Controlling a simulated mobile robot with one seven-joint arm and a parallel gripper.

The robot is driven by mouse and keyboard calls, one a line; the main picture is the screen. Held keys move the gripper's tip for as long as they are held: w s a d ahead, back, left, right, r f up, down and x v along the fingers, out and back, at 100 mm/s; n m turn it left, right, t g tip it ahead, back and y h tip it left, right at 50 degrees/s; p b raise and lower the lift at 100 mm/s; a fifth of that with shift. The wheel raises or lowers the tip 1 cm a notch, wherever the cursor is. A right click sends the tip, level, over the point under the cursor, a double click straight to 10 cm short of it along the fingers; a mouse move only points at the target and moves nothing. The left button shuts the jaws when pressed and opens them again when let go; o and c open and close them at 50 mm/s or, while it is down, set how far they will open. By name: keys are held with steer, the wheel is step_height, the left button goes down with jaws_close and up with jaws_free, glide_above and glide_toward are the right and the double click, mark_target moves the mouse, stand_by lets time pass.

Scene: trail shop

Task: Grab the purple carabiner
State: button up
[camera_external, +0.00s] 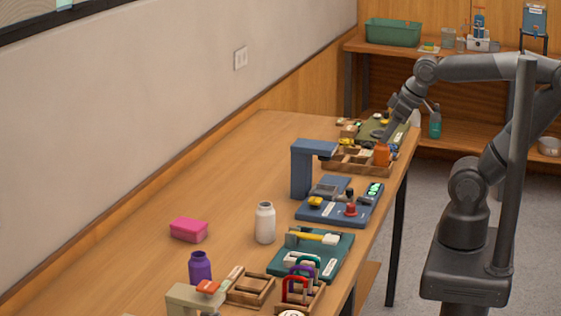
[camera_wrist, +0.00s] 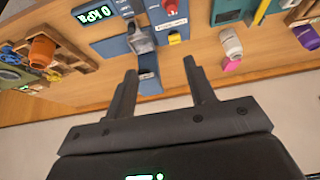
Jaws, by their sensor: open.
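The purple carabiner (camera_external: 291,269) stands in a small wooden tray at the near end of the long table, between a red carabiner (camera_external: 285,290) and a green one (camera_external: 314,261). Only its upper arch shows clearly. My gripper (camera_external: 388,137) is over the far end of the table, well away from the carabiners. In the wrist view my gripper (camera_wrist: 163,75) has its two fingers spread, with nothing between them. I cannot make out the purple carabiner in the wrist view.
A blue press-like stand (camera_external: 303,172), a white bottle (camera_external: 265,223) and a teal board with a yellow-handled tool (camera_external: 330,256) stand between my gripper and the carabiners. A purple bottle (camera_external: 200,268) and pink box (camera_external: 188,230) stand left. The table's left middle is clear.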

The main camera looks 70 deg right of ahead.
steer(key=shift+c, duration=1.3)
steer(key=w+a+r+n+g, duration=0.1)
steer(key=w+a+n, duration=0.7)
steer(key=a+n, duration=0.15)
steer(key=n, duration=2.6)
glide_above(311, 270)
steer(key=d, duration=0.2)
step_height(311, 270, down, 10)
steer(key=r, duration=0.1)
steer(key=shift+n, duration=0.25)
steer(key=f, duration=0.3)
steer(key=a+f, duration=0.1)
steer(key=f, duration=0.1)
steer(key=shift+w+f, duration=0.15)
steer(key=shift+w, duration=0.25)
steer(key=shift+a+x, duration=0.2)
steer(key=shift+x, duration=1.3)
steer(key=shift+a+x, duration=0.15)
steer(key=shift+x, duration=1.35)
steer(key=shift+c, duration=0.3)
